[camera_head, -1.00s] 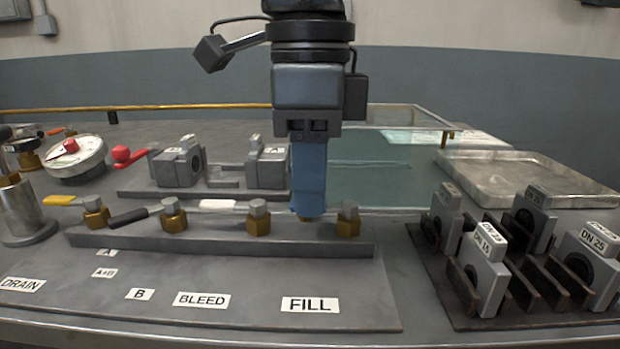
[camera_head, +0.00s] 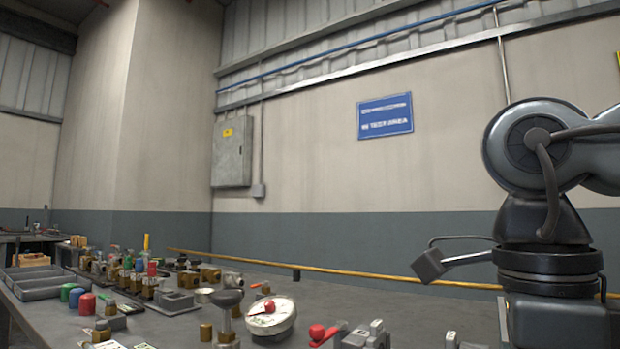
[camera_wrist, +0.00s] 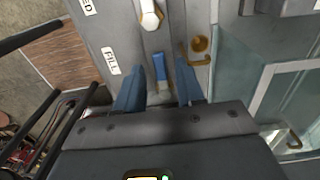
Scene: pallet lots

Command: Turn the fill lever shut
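The fill lever's blue handle (camera_wrist: 160,68) shows in the wrist view, beside the FILL label (camera_wrist: 110,62). It lies in line with the grey rail. My gripper (camera_wrist: 158,82) has its two blue fingers apart, one on either side of the handle, with gaps visible between. The lever's valve end is hidden under my gripper's body. The white bleed lever (camera_wrist: 150,14) lies just beyond the blue handle. In the head view my arm stands at the right edge, and its gripper and the fill lever are out of frame.
In the wrist view a brass fitting (camera_wrist: 199,46) and a clear tank edge (camera_wrist: 262,90) lie right of the fingers. In the head view a white gauge (camera_head: 270,316), a red knob (camera_head: 317,332) and many fittings crowd the bench. A blue sign (camera_head: 385,116) hangs behind.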

